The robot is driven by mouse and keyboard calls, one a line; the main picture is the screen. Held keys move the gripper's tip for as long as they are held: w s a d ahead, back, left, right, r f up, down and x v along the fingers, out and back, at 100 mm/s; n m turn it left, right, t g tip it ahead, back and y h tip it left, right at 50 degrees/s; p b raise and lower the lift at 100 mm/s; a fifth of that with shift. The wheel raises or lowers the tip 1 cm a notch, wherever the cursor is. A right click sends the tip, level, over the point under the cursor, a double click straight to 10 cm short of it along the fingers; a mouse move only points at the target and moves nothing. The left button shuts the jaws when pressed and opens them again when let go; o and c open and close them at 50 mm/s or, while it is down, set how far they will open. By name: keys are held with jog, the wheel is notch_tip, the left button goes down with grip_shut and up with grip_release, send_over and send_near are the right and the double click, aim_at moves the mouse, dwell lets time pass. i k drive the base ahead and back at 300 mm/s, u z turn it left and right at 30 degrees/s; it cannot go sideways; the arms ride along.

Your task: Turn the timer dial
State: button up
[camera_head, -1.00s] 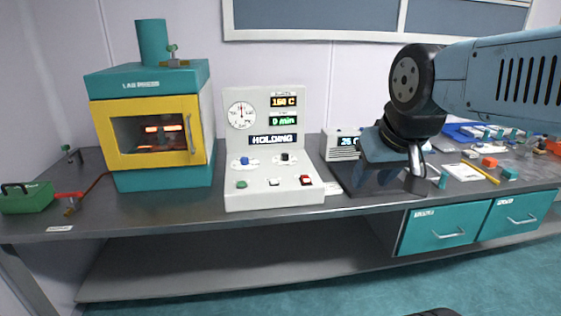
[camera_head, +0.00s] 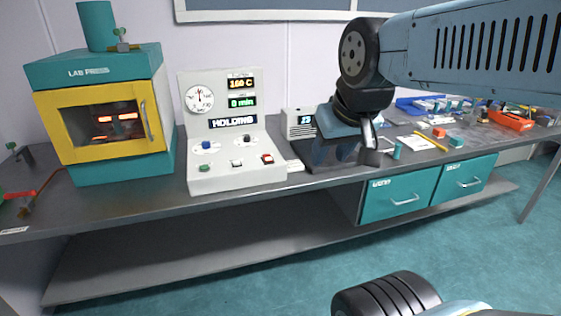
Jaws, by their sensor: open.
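The white control panel (camera_head: 235,178) stands on the bench, left of centre. Its lower part carries a blue knob (camera_head: 206,145) at left and a black knob (camera_head: 249,137) at right. Their labels are too small to read, so I cannot tell which is the timer dial. The displays above read 160 C, 0 min (camera_head: 242,102) and HOLDING. My gripper (camera_head: 368,152) hangs over the bench to the right of the panel, open, apart from both knobs. Its fingers are partly hidden by its own body.
A teal and yellow lab press (camera_head: 105,125) stands left of the panel. Green, white and red buttons (camera_head: 267,159) sit below the knobs. A small white device with a display (camera_head: 300,124) stands between panel and gripper. Small items lie on the bench at right, above teal drawers (camera_head: 400,196).

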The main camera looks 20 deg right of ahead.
aim_at(245, 138)
jog(key=k, duration=0.55)
jog(key=z, duration=0.55)
jog(key=i, duration=1.25)
jog(key=u, duration=0.55)
